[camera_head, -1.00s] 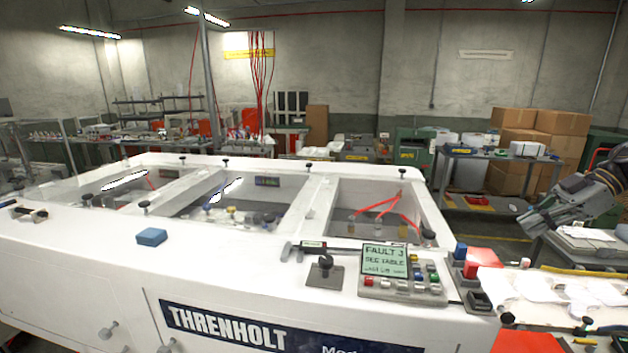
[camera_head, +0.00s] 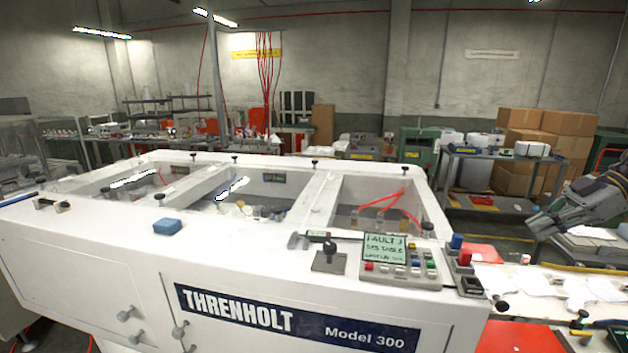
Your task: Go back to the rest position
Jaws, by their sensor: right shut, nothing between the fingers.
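My right gripper (camera_head: 541,224) shows at the right edge of the head view. It is shut and empty, held in the air above the right-hand bench, apart from the machine. My left gripper is not in the head view. The white Threnholt machine (camera_head: 110,235) fills the middle and left. Its control panel (camera_head: 398,262) shows a fault message on a green screen. A blue block (camera_head: 167,226) lies on the machine's top near the left.
A bench with white sheets (camera_head: 545,281) and a red item (camera_head: 483,253) adjoins the machine at the right. Cardboard boxes (camera_head: 568,124) are stacked at the back right. A cart (camera_head: 492,155) stands before them. The air above the machine top is clear.

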